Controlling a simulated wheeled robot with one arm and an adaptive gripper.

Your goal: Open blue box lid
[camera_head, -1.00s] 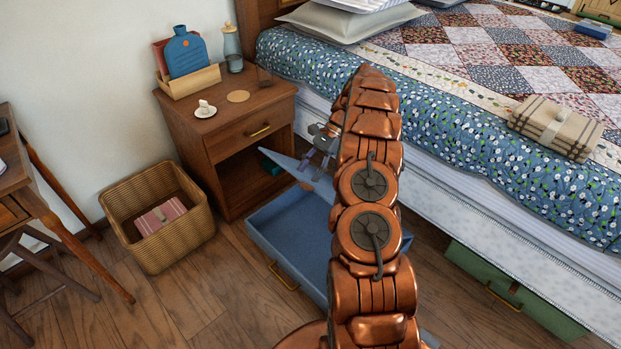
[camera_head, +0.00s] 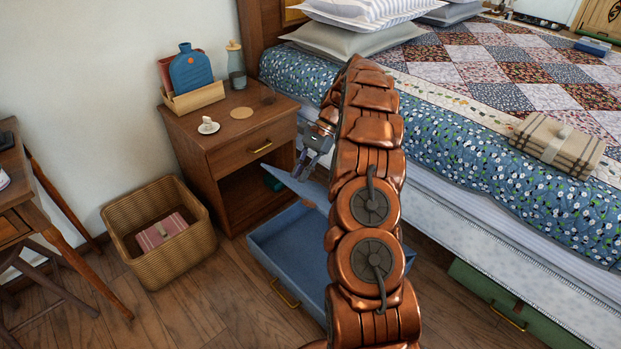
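The blue box (camera_head: 292,247) sits on the wood floor in front of the nightstand, partly hidden by my arm. Its inside shows, and it has a brass handle on the near side. Its lid (camera_head: 304,187) is raised and slanted at the back of the box, largely hidden behind my arm. My gripper (camera_head: 312,155) is just above the lid's upper edge, partly covered by my arm. I cannot tell whether it touches the lid or whether its fingers are open.
The nightstand (camera_head: 205,165) stands just behind the box, and the bed (camera_head: 452,205) is to the right. A wicker basket (camera_head: 150,265) stands to the left. A green box (camera_head: 490,297) sits under the bed. Some floor is clear in front of the blue box.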

